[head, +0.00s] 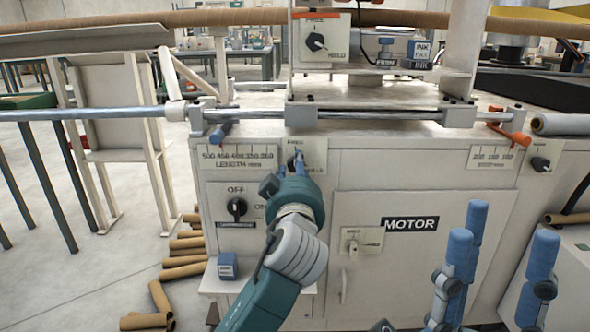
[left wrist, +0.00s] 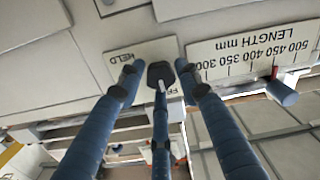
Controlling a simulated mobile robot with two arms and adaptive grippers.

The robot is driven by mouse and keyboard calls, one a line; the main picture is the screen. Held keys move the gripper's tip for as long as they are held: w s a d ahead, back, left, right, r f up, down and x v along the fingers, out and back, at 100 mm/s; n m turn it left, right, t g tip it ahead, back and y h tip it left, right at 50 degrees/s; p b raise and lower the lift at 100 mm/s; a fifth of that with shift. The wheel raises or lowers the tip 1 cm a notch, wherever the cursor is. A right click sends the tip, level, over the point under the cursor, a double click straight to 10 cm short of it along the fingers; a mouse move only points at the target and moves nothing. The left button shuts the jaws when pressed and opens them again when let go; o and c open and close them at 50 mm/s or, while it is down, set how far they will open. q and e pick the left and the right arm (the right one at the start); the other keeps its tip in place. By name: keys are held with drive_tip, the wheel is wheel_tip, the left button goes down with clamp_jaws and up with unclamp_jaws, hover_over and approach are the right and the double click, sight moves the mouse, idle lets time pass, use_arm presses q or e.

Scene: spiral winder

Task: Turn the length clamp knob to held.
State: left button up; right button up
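The length clamp knob (left wrist: 160,74) is dark, on a cream plate (left wrist: 105,63) marked FREE and HELD. Its white pointer lies toward FREE in the left wrist view. In the head view its plate (head: 317,150) is on the machine front, right of the LENGTH mm scale (head: 237,158); my gripper partly covers the knob. My left gripper (left wrist: 158,72) is at the knob, blue fingers spread on both sides, a third finger below. Narrow gaps show beside the knob; I see no clear grip. My right gripper (head: 510,230) is open and empty at lower right.
An OFF switch knob (head: 237,207) is below the scale, left of my left gripper. A MOTOR door (head: 410,270) with another knob (head: 352,246) is to the right. An orange lever (head: 510,133) and blue handle (head: 220,132) stick out above. Cardboard tubes (head: 183,270) lie on the floor.

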use_arm(q)
drive_tip(key=c, duration=0.6)
drive_tip(key=shift+c, duration=0.2)
